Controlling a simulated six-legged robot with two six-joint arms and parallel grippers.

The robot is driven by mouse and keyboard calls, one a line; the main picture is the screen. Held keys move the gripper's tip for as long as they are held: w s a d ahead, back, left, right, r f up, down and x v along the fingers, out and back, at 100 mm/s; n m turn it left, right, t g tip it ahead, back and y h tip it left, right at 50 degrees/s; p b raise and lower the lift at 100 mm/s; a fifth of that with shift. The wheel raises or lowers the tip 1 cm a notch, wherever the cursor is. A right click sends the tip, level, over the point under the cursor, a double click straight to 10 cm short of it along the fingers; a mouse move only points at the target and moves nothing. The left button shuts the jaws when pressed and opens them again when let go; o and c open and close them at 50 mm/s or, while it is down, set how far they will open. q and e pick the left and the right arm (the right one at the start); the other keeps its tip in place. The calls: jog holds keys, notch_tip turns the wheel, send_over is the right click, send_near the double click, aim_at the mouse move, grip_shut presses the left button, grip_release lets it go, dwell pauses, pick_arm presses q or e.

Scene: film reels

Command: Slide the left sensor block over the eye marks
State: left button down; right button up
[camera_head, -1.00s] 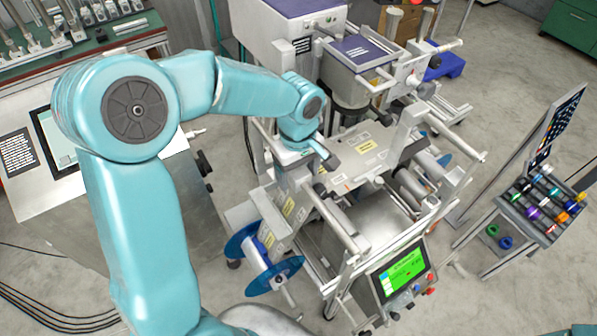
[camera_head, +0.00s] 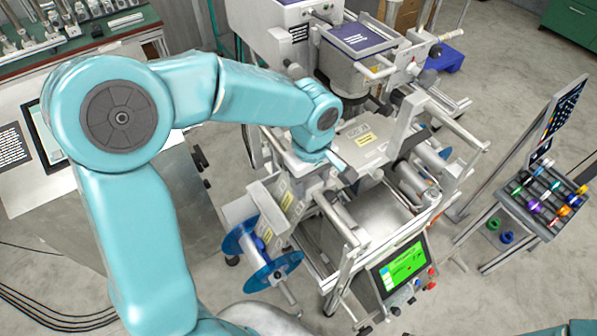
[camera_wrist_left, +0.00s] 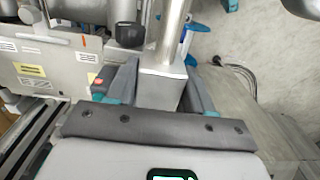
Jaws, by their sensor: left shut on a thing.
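My left gripper (camera_head: 335,163) reaches over the left part of the web machine (camera_head: 372,150). In the left wrist view its two fingers (camera_wrist_left: 162,84) are closed on the sides of a grey metal block (camera_wrist_left: 160,92) with a round post (camera_wrist_left: 172,32) rising from it. This looks like the left sensor block. In the head view the wrist covers most of the block. I cannot make out the eye marks in either view. My right gripper is not in view.
Blue reels (camera_head: 272,268) hang at the machine's near left. A green-lit control screen (camera_head: 402,262) stands at its front right. Rollers and rails surround the gripper closely. A rack of coloured rolls (camera_head: 541,200) stands at the right, with open floor between.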

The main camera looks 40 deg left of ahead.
pick_arm(q)
jog(key=d, duration=0.1)
jog(key=s+d, duration=0.1)
jog(key=shift+d, duration=0.35)
jog(key=c, duration=0.5)
grip_release()
notch_tip(320, 180, up, 16)
jog(key=shift+r, duration=0.2)
jog(key=shift+s, duration=0.1)
